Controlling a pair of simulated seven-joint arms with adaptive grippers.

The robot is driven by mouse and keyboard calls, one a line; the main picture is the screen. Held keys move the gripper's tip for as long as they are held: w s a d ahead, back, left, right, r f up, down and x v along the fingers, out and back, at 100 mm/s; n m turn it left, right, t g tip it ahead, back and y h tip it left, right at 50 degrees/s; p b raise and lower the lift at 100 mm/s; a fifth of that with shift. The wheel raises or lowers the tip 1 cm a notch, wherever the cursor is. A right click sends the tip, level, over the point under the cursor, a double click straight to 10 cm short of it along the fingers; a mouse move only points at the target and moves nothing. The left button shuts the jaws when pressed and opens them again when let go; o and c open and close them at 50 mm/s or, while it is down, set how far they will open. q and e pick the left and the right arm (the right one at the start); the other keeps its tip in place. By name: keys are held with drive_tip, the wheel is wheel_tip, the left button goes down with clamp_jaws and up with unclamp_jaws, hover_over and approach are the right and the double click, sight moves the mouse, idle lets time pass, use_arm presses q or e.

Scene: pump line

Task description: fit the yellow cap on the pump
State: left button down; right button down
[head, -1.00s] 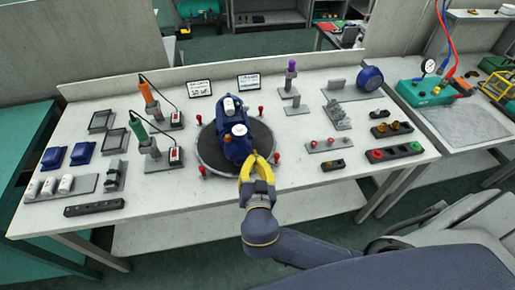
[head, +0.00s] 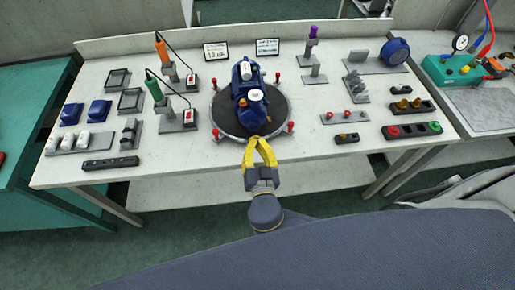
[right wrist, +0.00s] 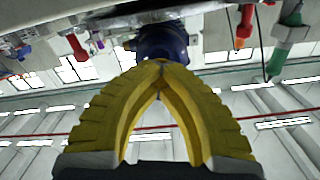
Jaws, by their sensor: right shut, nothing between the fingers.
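The dark blue pump (head: 243,104) stands on a round dark turntable (head: 281,105) in the middle of the bench. My right gripper (head: 258,141), with yellow fingers, is shut and empty at the turntable's front edge, in front of the pump. In the right wrist view its fingertips (right wrist: 160,66) meet, with the blue pump (right wrist: 162,42) beyond them. My left gripper is not in view.
Red posts (head: 291,127) stand around the turntable. Two soldering-iron-like tools (head: 154,88) on stands are to the left. The bench front just left of my gripper is clear.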

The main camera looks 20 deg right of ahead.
drive_tip(key=shift+w+d, duration=0.15)
drive_tip(key=shift+w, duration=0.75)
drive_tip(key=shift+w+d, duration=0.15)
drive_tip(key=shift+w, duration=0.7)
drive_tip(key=shift+w+d, duration=0.1)
drive_tip(key=shift+w, duration=0.35)
idle(0.5)
drive_tip(key=c, duration=1.5)
unclamp_jaws()
drive_tip(key=shift+s+a, duration=0.2)
drive_tip(key=shift+s, duration=0.8)
drive_tip(key=shift+s+a, duration=0.15)
drive_tip(key=shift+s, duration=0.8)
drive_tip(key=shift+s+a, duration=0.2)
drive_tip(key=shift+s, duration=0.8)
drive_tip(key=shift+s+a, duration=0.25)
drive_tip(key=shift+s, duration=1)
drive_tip(key=shift+s+a, duration=0.2)
drive_tip(key=shift+s, duration=1)
drive_tip(key=shift+s+a, duration=0.25)
drive_tip(key=shift+s, duration=1)
